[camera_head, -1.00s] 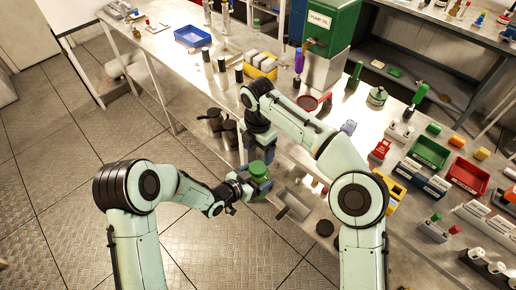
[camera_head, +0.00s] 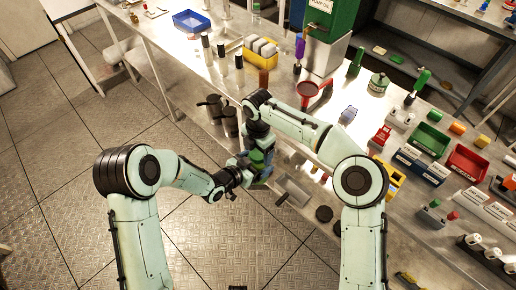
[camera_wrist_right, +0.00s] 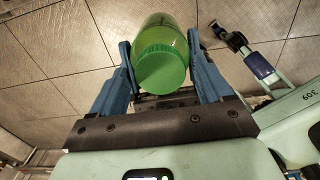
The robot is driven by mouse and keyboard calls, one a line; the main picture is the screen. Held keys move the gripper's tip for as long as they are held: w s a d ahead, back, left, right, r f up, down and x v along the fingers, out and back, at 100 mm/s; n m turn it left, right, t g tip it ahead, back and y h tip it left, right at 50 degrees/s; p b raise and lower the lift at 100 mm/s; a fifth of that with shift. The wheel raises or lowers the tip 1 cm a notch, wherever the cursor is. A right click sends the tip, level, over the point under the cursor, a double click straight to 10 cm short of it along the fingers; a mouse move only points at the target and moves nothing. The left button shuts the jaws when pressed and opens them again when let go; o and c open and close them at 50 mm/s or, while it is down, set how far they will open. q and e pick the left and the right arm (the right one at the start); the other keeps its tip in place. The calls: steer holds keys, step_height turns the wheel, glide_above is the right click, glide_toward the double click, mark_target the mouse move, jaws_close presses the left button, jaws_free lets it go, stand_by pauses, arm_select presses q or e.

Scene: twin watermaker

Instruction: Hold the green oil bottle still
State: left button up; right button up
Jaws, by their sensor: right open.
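The green oil bottle (camera_head: 257,156) is in front of the bench's near edge in the head view, largely covered by my grippers. In the right wrist view its green cap (camera_wrist_right: 162,70) faces the camera and its translucent body extends away from it. My right gripper (camera_head: 259,166) is open, with its blue fingers on either side of the bottle; they also show in the right wrist view (camera_wrist_right: 160,45). Whether either finger touches the bottle is unclear. My left gripper (camera_head: 240,174) reaches the bottle from the left in the head view; its fingertips are hidden.
The metal bench (camera_head: 345,120) runs beside the arms. A red funnel (camera_head: 308,90), a blue tray (camera_head: 191,21), a green bin (camera_head: 431,139) and a red bin (camera_head: 467,160) are on it. Dark cylinders (camera_head: 229,120) stand below its edge.

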steer(key=c, duration=1.1)
steer(key=m, duration=0.6)
steer(key=shift+m, duration=0.3)
steer(key=o, duration=1.2)
steer(key=shift+c, duration=0.2)
steer(key=shift+r, duration=2.3)
